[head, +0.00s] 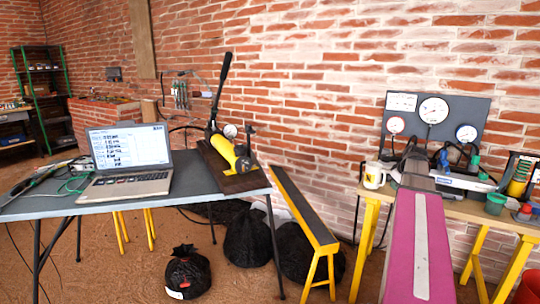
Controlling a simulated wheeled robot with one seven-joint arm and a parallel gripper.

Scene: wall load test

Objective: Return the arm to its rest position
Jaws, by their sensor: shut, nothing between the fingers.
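My arm shows in the head view as a long magenta link with a pale grey stripe, running up from the bottom edge at the right. It reaches out over the front of the wooden bench (375,193). My gripper (413,160) is the small grey end beyond the link, in front of the gauge panel (463,109). It is shut, and I see nothing held in it. Its fingertips are small and hard to make out against the dark fittings. The arm hides part of the bench.
A white mug (374,176) stands left of my gripper; green cups (496,203) and tools stand right. A yellow trestle (305,211), black bags (247,240), and a grey table (40,209) with a laptop (128,162) and yellow pump (228,152) lie left. Brick wall closes the back.

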